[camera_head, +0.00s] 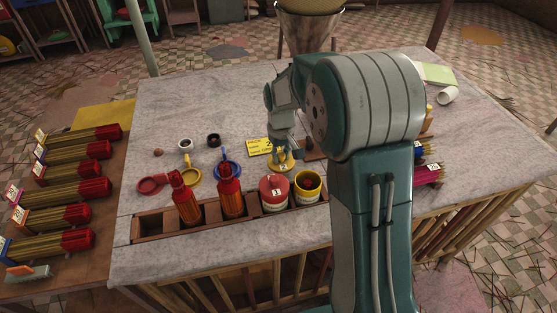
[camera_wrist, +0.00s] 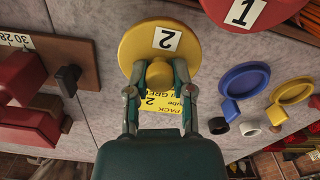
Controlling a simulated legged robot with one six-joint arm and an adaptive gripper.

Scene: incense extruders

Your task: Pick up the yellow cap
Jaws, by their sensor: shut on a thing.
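The yellow cap (camera_wrist: 140,42) is a round disc with a knob and a white label marked 2. In the wrist view my gripper (camera_wrist: 158,75) is shut on its knob, with one finger on each side. In the head view the cap (camera_head: 288,165) shows at the middle of the table, under my gripper (camera_head: 282,152). Whether it touches the table cannot be told. A yellow-rimmed pot (camera_head: 307,189) with a dark inside stands open in the wooden rack, just in front of the cap. A yellow card (camera_head: 259,147) lies behind the cap.
A pot with a red lid marked 1 (camera_head: 273,194) and two red bottles (camera_head: 231,197) stand in the rack (camera_head: 152,226). Red, yellow and blue ring-shaped pieces (camera_head: 228,170) lie left of the cap. Incense bundles (camera_head: 85,151) lie on the left table. The table's back left is clear.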

